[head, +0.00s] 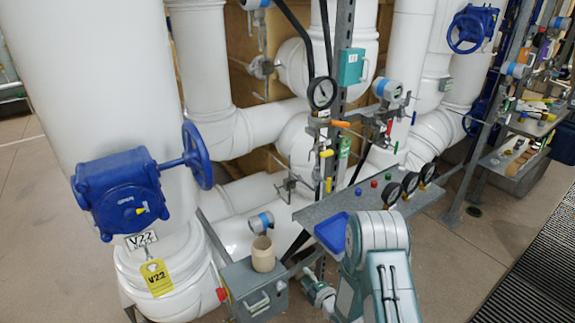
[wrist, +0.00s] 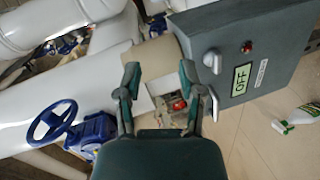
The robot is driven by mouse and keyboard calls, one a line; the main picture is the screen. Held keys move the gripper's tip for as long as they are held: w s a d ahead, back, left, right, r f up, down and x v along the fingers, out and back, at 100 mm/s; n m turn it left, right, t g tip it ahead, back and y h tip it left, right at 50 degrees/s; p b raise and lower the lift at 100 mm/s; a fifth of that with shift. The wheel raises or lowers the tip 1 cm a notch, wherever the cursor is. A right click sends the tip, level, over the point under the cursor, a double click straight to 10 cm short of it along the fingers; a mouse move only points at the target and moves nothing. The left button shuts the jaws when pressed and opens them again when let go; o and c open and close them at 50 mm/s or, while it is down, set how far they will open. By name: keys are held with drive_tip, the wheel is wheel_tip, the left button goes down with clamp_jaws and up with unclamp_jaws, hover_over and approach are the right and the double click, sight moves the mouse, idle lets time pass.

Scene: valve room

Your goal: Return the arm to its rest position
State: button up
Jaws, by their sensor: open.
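My gripper (wrist: 159,78) shows in the wrist view with its two dark green fingers spread apart and nothing held between them. In the head view my teal and white arm (head: 378,245) is bent at the lower right, in front of the grey shelf.
A grey box (head: 252,292) with a beige cup (head: 263,254) stands left of my arm. A grey shelf (head: 312,212) holds a blue tray (head: 331,233) and gauges. In the wrist view, an OFF-marked box (wrist: 245,62) is close at right; a bottle (wrist: 301,118) is beyond.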

drive_tip(key=w+d+r+m+g+h, duration=0.1)
drive_tip(key=d+r+m+h, duration=0.1)
drive_tip(key=r, duration=0.5)
drive_tip(key=w+d+r+m+h, duration=0.1)
drive_tip(key=w+d+r+m, duration=0.15)
drive_tip(key=r, duration=0.35)
drive_tip(key=s+d+r+m+g+h, duration=0.1)
drive_tip(key=s+d+r+m+h, duration=0.2)
drive_tip(key=r, duration=0.4)
drive_tip(key=s+d+r+m+g+h, duration=0.1)
drive_tip(key=s+r+m, duration=0.3)
drive_tip(key=r, duration=0.3)
drive_tip(key=s+r+m+g, duration=0.1)
drive_tip(key=s+r+m, duration=0.2)
drive_tip(key=s, duration=0.6)
drive_tip(key=s+r+m+g, duration=0.2)
drive_tip(key=s+r+m, duration=0.1)
drive_tip(key=s, duration=0.7)
drive_tip(key=s+r+m+g, duration=0.1)
drive_tip(key=s+r+m, duration=0.3)
drive_tip(key=s, duration=0.5)
drive_tip(key=shift+s+d+g, duration=0.25)
drive_tip(key=shift+d+g, duration=0.05)
drive_tip(key=shift+g, duration=0.1)
drive_tip(key=shift+w, duration=0.15)
